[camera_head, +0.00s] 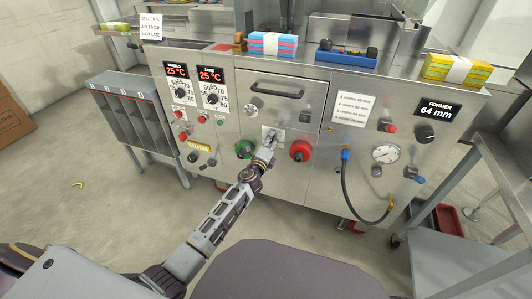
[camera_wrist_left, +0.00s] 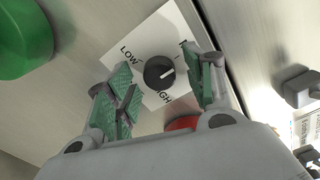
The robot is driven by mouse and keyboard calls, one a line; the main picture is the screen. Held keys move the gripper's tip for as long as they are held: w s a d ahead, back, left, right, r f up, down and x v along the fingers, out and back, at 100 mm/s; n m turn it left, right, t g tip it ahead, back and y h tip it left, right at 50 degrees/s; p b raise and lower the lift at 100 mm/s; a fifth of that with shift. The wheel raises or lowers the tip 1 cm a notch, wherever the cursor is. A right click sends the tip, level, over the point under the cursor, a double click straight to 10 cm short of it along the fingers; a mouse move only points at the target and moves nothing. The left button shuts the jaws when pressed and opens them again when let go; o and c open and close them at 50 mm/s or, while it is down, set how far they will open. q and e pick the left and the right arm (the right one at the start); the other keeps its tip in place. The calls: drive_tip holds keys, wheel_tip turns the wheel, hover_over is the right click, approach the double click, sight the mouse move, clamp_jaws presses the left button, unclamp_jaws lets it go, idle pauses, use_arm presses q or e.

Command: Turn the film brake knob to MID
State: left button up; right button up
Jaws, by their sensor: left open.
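The film brake knob (camera_wrist_left: 158,72) is a small black dial on a white card with LOW, HIGH and a partly hidden label starting with M. Its white pointer line points right and slightly up in the left wrist view, not at LOW. My left gripper (camera_wrist_left: 160,92) is open, with its green-padded fingers on either side of the knob and apart from it. In the head view the left gripper (camera_head: 270,140) is in front of the card on the machine's front panel and hides the knob. My right gripper is not in view.
A green button (camera_head: 245,149) and a red button (camera_head: 300,150) flank the left gripper closely. A door handle (camera_head: 278,90) is above it. A gauge (camera_head: 386,154) and blue-ended hose (camera_head: 346,180) are to the right. The floor in front is mostly clear.

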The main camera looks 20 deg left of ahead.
use_arm(q)
drive_tip(key=s, duration=1.1)
drive_tip(key=shift+s+a, duration=0.15)
drive_tip(key=shift+s, duration=0.25)
idle(0.8)
